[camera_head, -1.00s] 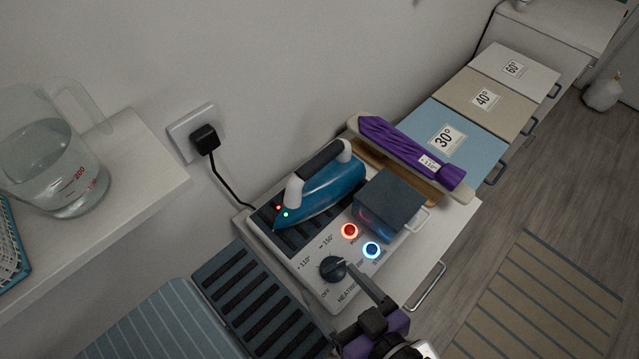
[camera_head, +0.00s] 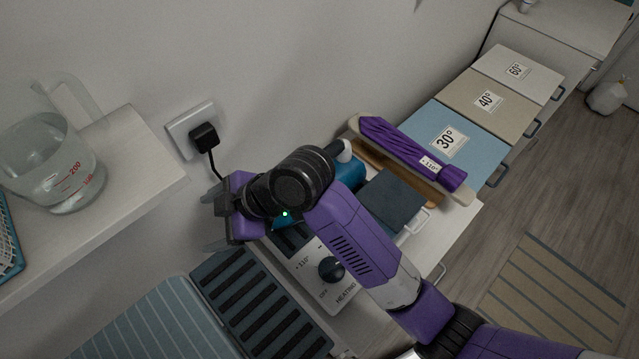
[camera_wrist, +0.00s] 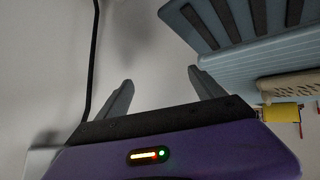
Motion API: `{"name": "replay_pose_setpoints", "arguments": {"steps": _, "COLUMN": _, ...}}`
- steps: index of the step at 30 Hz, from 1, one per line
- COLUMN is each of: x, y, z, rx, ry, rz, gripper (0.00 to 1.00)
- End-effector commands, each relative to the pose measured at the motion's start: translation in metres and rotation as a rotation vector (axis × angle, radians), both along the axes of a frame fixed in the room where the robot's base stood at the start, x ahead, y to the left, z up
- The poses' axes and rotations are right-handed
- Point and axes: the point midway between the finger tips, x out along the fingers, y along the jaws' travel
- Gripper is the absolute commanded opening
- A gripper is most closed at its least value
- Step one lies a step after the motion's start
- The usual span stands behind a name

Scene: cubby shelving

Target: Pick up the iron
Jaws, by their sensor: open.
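The blue iron (camera_head: 350,172) stands on the heating station (camera_head: 343,297) against the wall. My purple arm and wrist cover most of it in the head view; only part of its blue body, a bit of its light handle end and a green light show. My gripper (camera_head: 208,220) is open and empty, left of the iron, with its fingers pointing left toward the wall. In the wrist view my gripper (camera_wrist: 160,88) shows two spread fingers with only bare wall between them. The iron is not in the wrist view.
A water jug (camera_head: 55,165) stands on the white shelf (camera_head: 140,165) at left. A black plug (camera_head: 204,136) and cord are on the wall near my gripper. A dark box (camera_head: 392,200) and a rolled purple cloth (camera_head: 410,150) lie right of the iron. A slatted panel (camera_head: 262,305) is in front.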

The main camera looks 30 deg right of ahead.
Motion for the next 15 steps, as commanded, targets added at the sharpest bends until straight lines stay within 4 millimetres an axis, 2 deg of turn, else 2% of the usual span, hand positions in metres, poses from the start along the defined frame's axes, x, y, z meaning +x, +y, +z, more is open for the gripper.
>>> {"name": "replay_pose_setpoints", "arguments": {"steps": 1, "x": 0.008, "y": -0.011, "z": 0.002, "rx": -0.067, "ry": -0.006, "rz": 0.056, "gripper": 0.78}}
{"name": "replay_pose_setpoints", "arguments": {"steps": 5, "x": 0.015, "y": -0.044, "z": 0.002, "rx": -0.244, "ry": 0.007, "rz": 0.209, "gripper": 0.78}}
{"name": "replay_pose_setpoints", "arguments": {"steps": 11, "x": 0.020, "y": -0.118, "z": 0.009, "rx": -0.523, "ry": 0.076, "rz": 0.418, "gripper": 0.78}}
{"name": "replay_pose_setpoints", "arguments": {"steps": 14, "x": 0.021, "y": -0.155, "z": 0.016, "rx": -0.638, "ry": 0.123, "rz": 0.496, "gripper": 0.78}}
{"name": "replay_pose_setpoints", "arguments": {"steps": 15, "x": 0.022, "y": -0.170, "z": 0.026, "rx": -0.676, "ry": 0.141, "rz": 0.510, "gripper": 0.78}}
